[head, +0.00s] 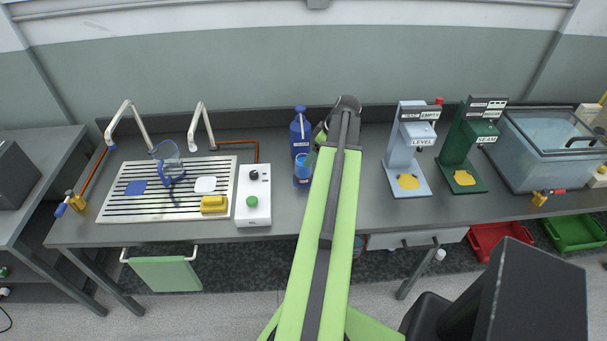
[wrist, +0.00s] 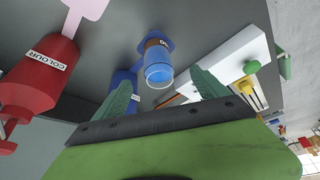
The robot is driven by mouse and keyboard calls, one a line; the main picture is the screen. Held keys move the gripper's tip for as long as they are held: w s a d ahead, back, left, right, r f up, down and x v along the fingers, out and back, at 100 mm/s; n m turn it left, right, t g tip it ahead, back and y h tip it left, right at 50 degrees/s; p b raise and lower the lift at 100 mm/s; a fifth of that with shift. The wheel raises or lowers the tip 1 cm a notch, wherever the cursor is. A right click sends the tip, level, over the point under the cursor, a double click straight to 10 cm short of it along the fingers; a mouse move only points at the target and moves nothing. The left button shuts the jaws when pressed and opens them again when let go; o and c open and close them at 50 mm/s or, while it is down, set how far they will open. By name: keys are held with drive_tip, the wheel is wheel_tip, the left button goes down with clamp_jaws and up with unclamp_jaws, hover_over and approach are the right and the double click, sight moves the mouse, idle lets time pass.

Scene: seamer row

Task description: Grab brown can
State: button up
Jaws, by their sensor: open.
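No plainly brown can shows in the head view. I cannot tell whether this is the brown can. A blue vessel (head: 306,165) shows left of my arm in the head view. My gripper (wrist: 163,92) is open, its green fingers apart on either side below the vessel, with nothing between the tips. In the head view my arm hides most of it.
A red container (wrist: 35,75) marked COLOUR stands left in the wrist view. A blue bottle (head: 300,130) stands at the back of the bench, with a white control box (head: 253,195) to the left. The light blue LEVEL machine (head: 405,150) stands right of my arm.

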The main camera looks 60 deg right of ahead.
sight(303, 171)
drive_tip(key=b+x, duration=0.3)
drive_tip(key=x, duration=0.1)
drive_tip(key=b+x, duration=0.3)
drive_tip(key=x, duration=0.1)
drive_tip(key=shift+s+d+f, duration=0.1)
drive_tip(key=shift+f, duration=0.3)
drive_tip(key=shift+f+b, duration=0.15)
drive_tip(key=shift+b, duration=0.2)
drive_tip(key=b+x, duration=0.4)
drive_tip(key=x, duration=0.1)
drive_tip(key=shift+d+f+b, duration=0.1)
drive_tip(key=shift+d+b, duration=0.1)
drive_tip(key=shift+b, duration=0.15)
drive_tip(key=shift+c, duration=0.2)
drive_tip(key=c, duration=1.8)
drive_tip(key=shift+o, duration=0.2)
drive_tip(key=shift+r+p, duration=0.3)
drive_tip(key=shift+r, duration=0.05)
